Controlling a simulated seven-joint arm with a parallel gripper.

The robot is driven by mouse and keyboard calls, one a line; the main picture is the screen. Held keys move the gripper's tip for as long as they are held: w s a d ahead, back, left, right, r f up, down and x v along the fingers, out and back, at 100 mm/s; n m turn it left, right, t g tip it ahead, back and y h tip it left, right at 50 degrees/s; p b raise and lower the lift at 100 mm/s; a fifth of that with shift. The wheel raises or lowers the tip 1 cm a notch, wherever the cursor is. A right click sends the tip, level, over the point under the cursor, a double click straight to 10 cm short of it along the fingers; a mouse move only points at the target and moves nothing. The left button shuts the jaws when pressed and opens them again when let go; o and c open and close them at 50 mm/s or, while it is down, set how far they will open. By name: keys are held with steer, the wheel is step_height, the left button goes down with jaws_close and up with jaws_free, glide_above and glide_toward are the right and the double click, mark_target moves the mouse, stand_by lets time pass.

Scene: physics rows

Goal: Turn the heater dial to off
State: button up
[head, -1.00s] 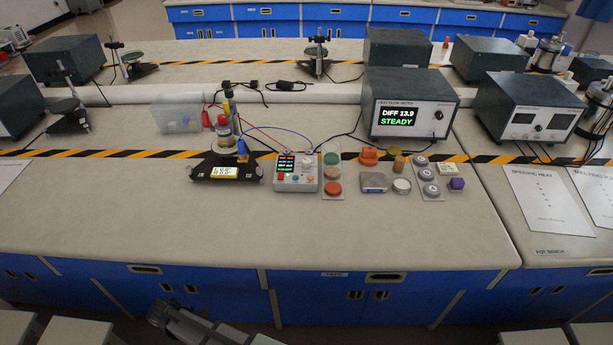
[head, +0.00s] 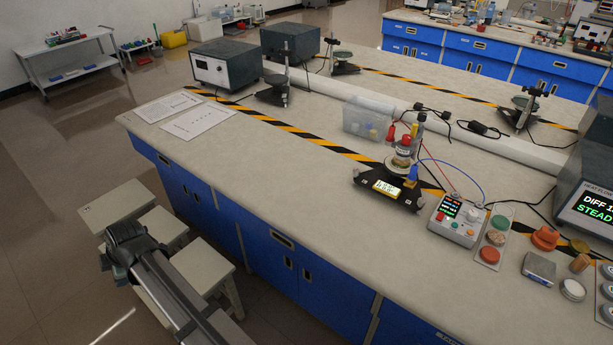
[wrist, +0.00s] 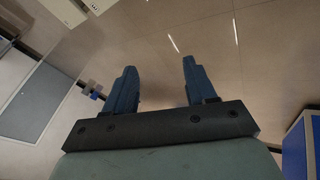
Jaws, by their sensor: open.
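The control box (head: 455,219) is a small grey unit with a lit display, a pale round dial (head: 473,215) on its top right and coloured buttons. It sits on the bench at the lower right of the head view. I cannot read where the dial points. A black stand (head: 390,188) with a lit yellow readout and a stacked apparatus is just left of it. My gripper (wrist: 158,88) is open and empty in the wrist view, with floor beyond its fingers. My arm is over the stools, off the bench front, far from the box. The gripper's fingers are not distinguishable in the head view.
A tray of coloured discs (head: 491,239), an orange knob-like piece (head: 545,238) and a flat scale (head: 538,268) stand right of the box. Red and blue wires loop behind it. A clear bin (head: 367,119) is behind the stand. Stools (head: 203,268) stand before the bench.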

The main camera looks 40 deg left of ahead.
step_height(320, 180, up, 7)
steer(key=s+y, duration=0.1)
steer(key=s, duration=0.1)
steer(key=w+r+m, duration=0.1)
steer(key=w+r, duration=0.3)
steer(key=w, duration=0.2)
steer(key=w+d+r+m+t, duration=0.1)
steer(key=w+d+m, duration=0.4)
steer(key=w, duration=0.7)
steer(key=w+d+r+m+t, duration=0.1)
steer(key=w+d+m+t, duration=0.15)
steer(key=w+d, duration=0.75)
steer(key=w+d+r+m+t, duration=0.1)
steer(key=w+d+m, duration=0.25)
steer(key=w, duration=1.15)
steer(key=m+t+h, duration=0.2)
steer(key=m+h, duration=0.4)
steer(key=m, duration=1.2)
glide_toward(474, 213)
steer(key=shift+t, duration=0.25)
steer(key=x, duration=0.8)
steer(key=shift+a+f, duration=0.1)
steer(key=shift+f, duration=0.35)
steer(key=shift+c, duration=0.5)
